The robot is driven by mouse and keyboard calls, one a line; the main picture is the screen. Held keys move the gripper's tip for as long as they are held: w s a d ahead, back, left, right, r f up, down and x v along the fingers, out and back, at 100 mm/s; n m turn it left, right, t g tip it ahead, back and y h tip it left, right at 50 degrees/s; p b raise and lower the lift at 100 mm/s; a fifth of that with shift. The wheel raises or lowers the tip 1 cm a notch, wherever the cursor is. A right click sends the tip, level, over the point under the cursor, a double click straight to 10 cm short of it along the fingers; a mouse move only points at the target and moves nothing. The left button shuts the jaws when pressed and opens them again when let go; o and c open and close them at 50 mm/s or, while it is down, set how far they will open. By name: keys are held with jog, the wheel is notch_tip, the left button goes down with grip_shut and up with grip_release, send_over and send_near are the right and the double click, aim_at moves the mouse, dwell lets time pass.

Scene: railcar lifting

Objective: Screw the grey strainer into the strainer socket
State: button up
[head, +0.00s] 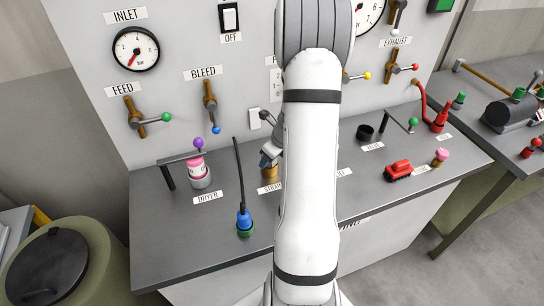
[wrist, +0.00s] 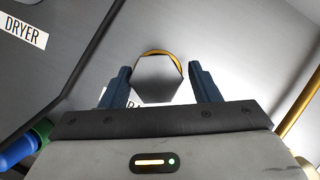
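The grey strainer shows in the wrist view as a grey hexagonal head (wrist: 158,80). A brass ring (wrist: 163,52), part of the strainer socket, shows just past its far edge. The socket shows in the head view as a short brass cylinder (head: 269,173) behind a partly covered label. My gripper (wrist: 160,84) has its two dark blue fingers on either side of the hexagonal head, with narrow gaps showing, so it looks open around it. In the head view my gripper (head: 268,158) is above the socket, partly hidden by my white arm. How deep the strainer sits is hidden.
A red block (head: 398,170) and a black cup (head: 365,132) are to the right. The panel with valves rises behind.

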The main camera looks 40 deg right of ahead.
jog(key=shift+o, duration=0.6)
jog(key=shift+a+f, duration=0.2)
jog(key=shift+f, duration=0.05)
jog(key=shift+w+a, duration=0.15)
jog(key=shift+w, duration=0.05)
jog(key=shift+s+r, duration=0.15)
jog(key=shift+r, duration=0.05)
jog(key=v, duration=0.7)
jog(key=shift+r+p, duration=0.15)
jog(key=shift+p, duration=0.2)
